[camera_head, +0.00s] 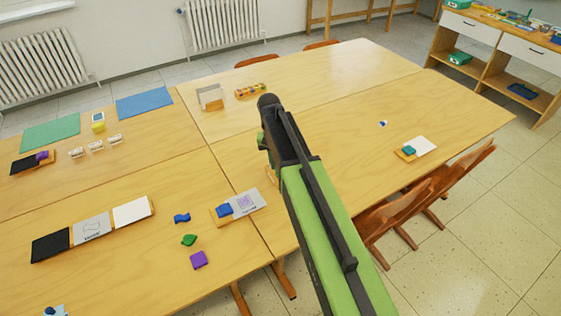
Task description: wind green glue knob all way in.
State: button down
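My green and black arm reaches up from the bottom right over the tables. Its dark end, my gripper (268,104), is above the middle of the joined tables, and I cannot see its fingers apart or what is between them. I cannot make out a glue knob for certain. A small green patch (261,139) shows at the left edge of the arm's end, mostly hidden by it. A green shaped piece (189,240) lies on the front left table, well apart from my gripper.
Blue piece (181,218) and purple piece (199,260) lie on the front left table (150,285). A wooden tray with a grey card (246,200) is left of my arm. Chairs (400,215) are at right. The right tabletop is mostly clear.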

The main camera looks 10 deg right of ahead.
dwell(0.3)
jog(key=c, duration=1.2)
grip_release()
jog(key=r+p, duration=0.5)
jog(key=w+a+r+p, duration=0.1)
jog(key=r+p, duration=1.1)
jog(key=shift+w+a+r, duration=0.2)
jog(key=shift+a, duration=0.05)
jog(key=shift+f, duration=0.1)
